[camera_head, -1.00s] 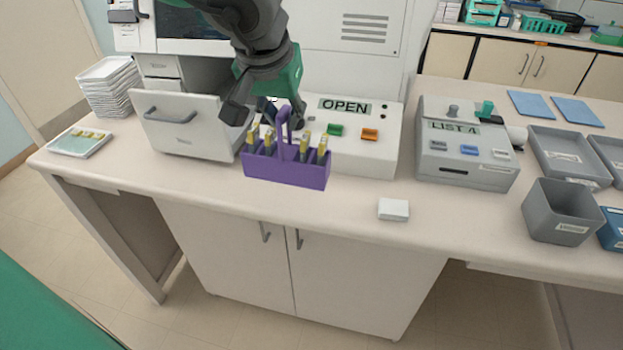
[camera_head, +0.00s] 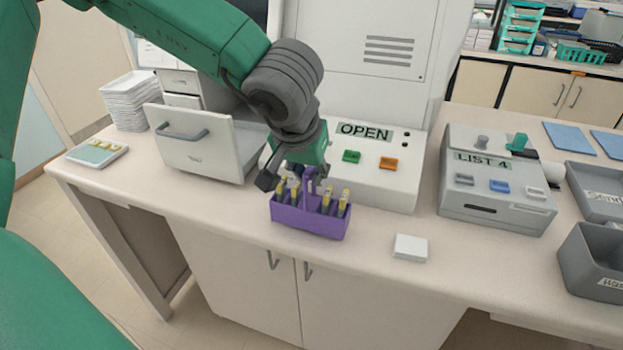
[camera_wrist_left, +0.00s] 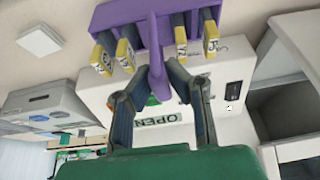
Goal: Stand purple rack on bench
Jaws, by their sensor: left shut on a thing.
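The purple rack (camera_head: 308,219) holds several slides with yellow ends. It is upright in front of the white machine with the OPEN label, at the bench's front part. My left gripper (camera_head: 300,178) is above it, shut on its upright handle. In the left wrist view the two fingers (camera_wrist_left: 172,86) close on the purple handle, and the rack (camera_wrist_left: 132,33) shows beyond them with slides on both sides. Whether the rack's base touches the bench (camera_head: 230,206) or hangs just above it, I cannot tell. My right gripper is not in view.
An open drawer (camera_head: 200,145) stands left of the rack. A small white block (camera_head: 410,248) lies to the right. The grey LIST 4 box (camera_head: 495,190) and grey bins (camera_head: 595,265) stand farther right. A slide tray (camera_head: 97,153) is at the far left. Bare bench lies between rack and block.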

